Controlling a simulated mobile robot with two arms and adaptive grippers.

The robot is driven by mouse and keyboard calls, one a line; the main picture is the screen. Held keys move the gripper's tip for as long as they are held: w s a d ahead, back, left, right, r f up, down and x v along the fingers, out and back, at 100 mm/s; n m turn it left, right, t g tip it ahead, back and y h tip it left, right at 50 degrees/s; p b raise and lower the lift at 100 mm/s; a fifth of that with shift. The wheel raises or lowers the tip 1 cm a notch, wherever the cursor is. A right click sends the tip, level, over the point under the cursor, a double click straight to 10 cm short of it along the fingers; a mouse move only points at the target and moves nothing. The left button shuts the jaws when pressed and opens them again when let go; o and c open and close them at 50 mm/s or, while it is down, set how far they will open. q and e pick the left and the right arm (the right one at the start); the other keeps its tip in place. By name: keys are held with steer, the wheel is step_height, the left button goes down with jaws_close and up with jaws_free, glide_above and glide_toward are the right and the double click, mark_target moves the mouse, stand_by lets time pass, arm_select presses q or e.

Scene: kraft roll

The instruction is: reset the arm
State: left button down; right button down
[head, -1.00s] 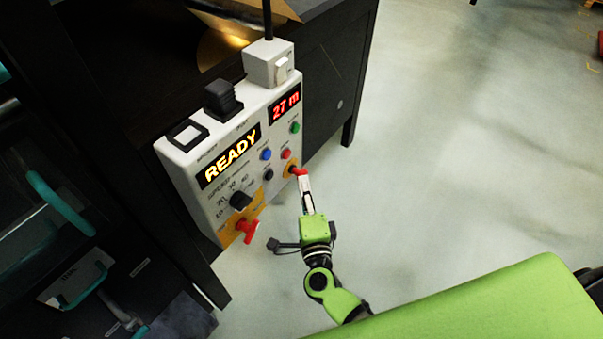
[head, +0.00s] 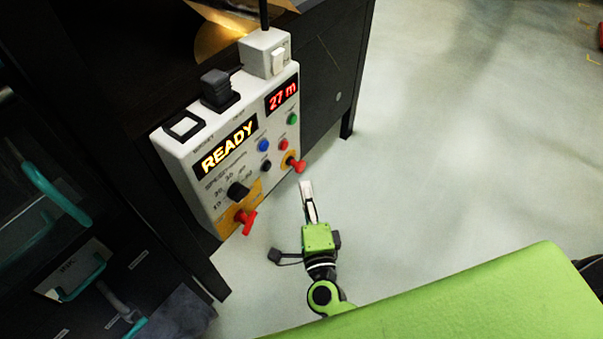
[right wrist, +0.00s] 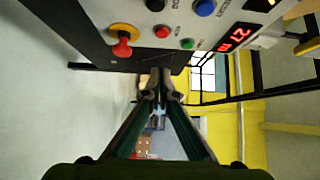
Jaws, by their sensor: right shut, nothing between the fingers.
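My right gripper (head: 306,187) is shut and empty, a little below and in front of the control panel (head: 203,205), apart from it. In the right wrist view its fingertips (right wrist: 161,76) meet with nothing between them. The white panel shows READY on an amber display (head: 227,147) and 27 m on a red one (head: 282,96). A red-handled switch (head: 298,165) on a yellow plate is just above my fingertips; it also shows in the right wrist view (right wrist: 122,48). A second red handle (head: 246,222) sits at the panel's lower left. My left gripper is out of view.
A dark cabinet (head: 327,60) carries the panel. Dark drawers with teal handles (head: 60,195) are at the left. Blue, red, green and black buttons and a black knob (head: 238,192) are on the panel. Open pale floor (head: 450,150) lies to the right.

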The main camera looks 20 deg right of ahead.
steer(key=s+a+f+n+g+y, duration=0.15)
steer(key=s+f+n+g, duration=0.4)
steer(key=f, duration=0.95)
steer(key=s+f+n+g+y, duration=0.25)
steer(key=s+f+n, duration=0.5)
steer(key=f, duration=0.65)
steer(key=s+d+f+n+g, duration=0.3)
steer(key=s+f, duration=0.2)
steer(key=s, duration=0.4)
steer(key=s+d+f+n+g+h+p, duration=0.1)
steer(key=s+d+f+n+g, duration=0.2)
steer(key=s+f, duration=0.3)
steer(key=s+d+f+n+g, duration=0.2)
steer(key=s+d+f, duration=0.3)
steer(key=s, duration=0.7)
steer(key=shift+s+f+n+g+h, duration=0.35)
steer(key=shift+f+n+g+h, duration=0.05)
steer(key=shift+f, duration=0.1)
